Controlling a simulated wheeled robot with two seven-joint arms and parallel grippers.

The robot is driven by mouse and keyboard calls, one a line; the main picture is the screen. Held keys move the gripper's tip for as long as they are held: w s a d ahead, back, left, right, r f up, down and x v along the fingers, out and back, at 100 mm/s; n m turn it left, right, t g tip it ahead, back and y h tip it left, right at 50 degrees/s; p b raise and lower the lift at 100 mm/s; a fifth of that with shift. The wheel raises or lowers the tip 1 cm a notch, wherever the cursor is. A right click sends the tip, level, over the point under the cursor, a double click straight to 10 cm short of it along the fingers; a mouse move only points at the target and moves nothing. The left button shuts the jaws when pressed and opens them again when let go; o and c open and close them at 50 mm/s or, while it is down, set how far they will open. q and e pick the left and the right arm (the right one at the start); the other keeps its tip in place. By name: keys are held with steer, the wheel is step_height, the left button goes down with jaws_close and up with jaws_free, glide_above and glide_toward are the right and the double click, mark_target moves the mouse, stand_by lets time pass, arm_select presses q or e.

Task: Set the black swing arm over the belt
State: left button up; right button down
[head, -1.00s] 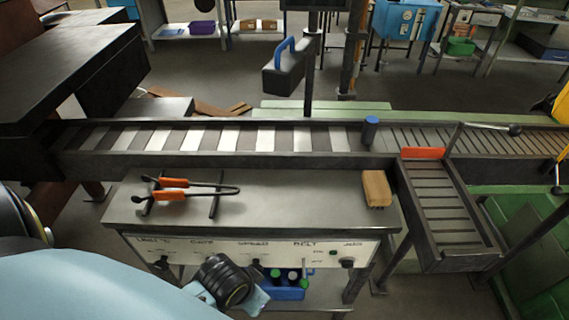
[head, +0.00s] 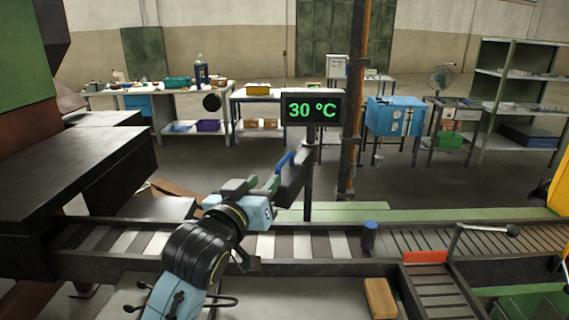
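The black swing arm (head: 294,178) is a dark box-like arm on the dark post (head: 309,160) behind the belt. It points toward me and to the left, and a blue handle (head: 284,162) stands on it. The belt (head: 290,244) runs left to right with light and dark slats. My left gripper (head: 256,184) is above the belt's far side, just left of the swing arm. Its grey-green fingers look spread and hold nothing that I can see. The right finger overlaps the handle's lower end in the picture; contact cannot be told. My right gripper is out of view.
A display (head: 313,108) reading 30 °C tops the post. A red-orange gate (head: 425,257) and a black-knobbed lever (head: 487,229) are farther right. A wooden block (head: 380,298) lies on the front bench.

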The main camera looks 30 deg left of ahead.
mark_target(292, 152)
arm_select(q)
steer(key=w, duration=0.4)
steer(key=w+a+p, duration=0.1)
steer(key=w, duration=0.3)
steer(key=w+a, duration=0.1)
steer(key=w, duration=0.3)
steer(key=shift+w+a+f+p, duration=0.1)
steer(key=shift+w+a+p, duration=0.1)
steer(key=shift+p, duration=0.2)
jaws_close()
